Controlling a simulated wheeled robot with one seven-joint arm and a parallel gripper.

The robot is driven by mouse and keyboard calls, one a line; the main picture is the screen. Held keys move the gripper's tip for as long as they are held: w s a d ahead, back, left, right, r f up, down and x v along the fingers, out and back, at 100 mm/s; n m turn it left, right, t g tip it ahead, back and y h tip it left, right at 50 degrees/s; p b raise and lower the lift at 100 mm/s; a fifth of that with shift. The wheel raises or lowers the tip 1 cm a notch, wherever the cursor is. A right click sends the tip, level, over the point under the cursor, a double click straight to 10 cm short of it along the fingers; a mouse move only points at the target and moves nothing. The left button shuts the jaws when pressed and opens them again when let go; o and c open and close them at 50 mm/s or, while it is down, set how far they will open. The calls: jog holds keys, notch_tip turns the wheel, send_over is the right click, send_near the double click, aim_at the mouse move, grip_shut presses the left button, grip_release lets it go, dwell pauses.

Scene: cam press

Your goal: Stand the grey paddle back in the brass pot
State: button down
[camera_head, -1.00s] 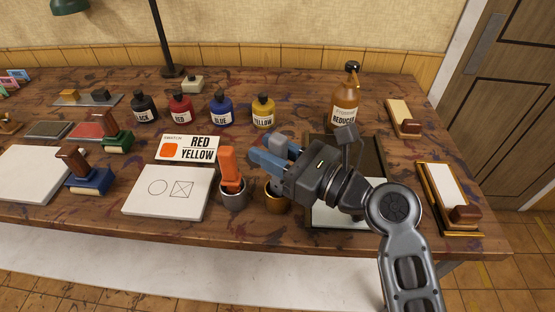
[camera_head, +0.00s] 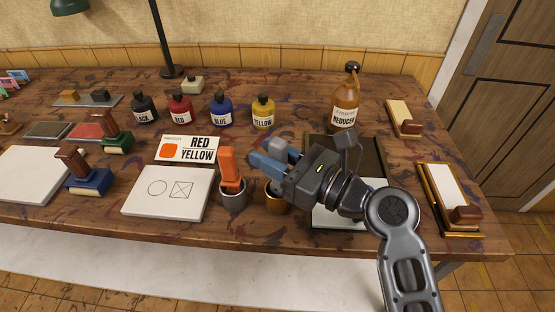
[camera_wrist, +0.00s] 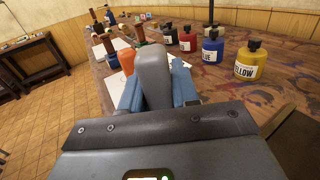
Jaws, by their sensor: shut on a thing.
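My gripper (camera_head: 272,160) is shut on the grey paddle (camera_head: 277,146). In the wrist view, the grey paddle (camera_wrist: 155,72) shows as a rounded grey piece between the blue fingers. The brass pot (camera_head: 275,203) stands on the table just below the gripper in the head view. The fingers hide part of the paddle and the pot's upper area, so I cannot tell whether the paddle's lower end is inside the pot.
A grey metal pot (camera_head: 233,200) with an orange paddle (camera_head: 229,168) stands close to the left of the brass pot. White paper (camera_head: 150,205) lies further left. Ink bottles, including a yellow one (camera_head: 263,115), and an amber reducer bottle (camera_head: 344,110) stand behind.

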jog(key=shift+f, duration=0.7)
dwell(0.4)
jog(key=c, duration=0.8)
grip_release()
jog(key=shift+d, duration=0.1)
jog(key=b+v, duration=0.1)
jog(key=v, duration=0.6)
jog(key=shift+s+d, duration=0.2)
jog(key=shift+d, duration=0.05)
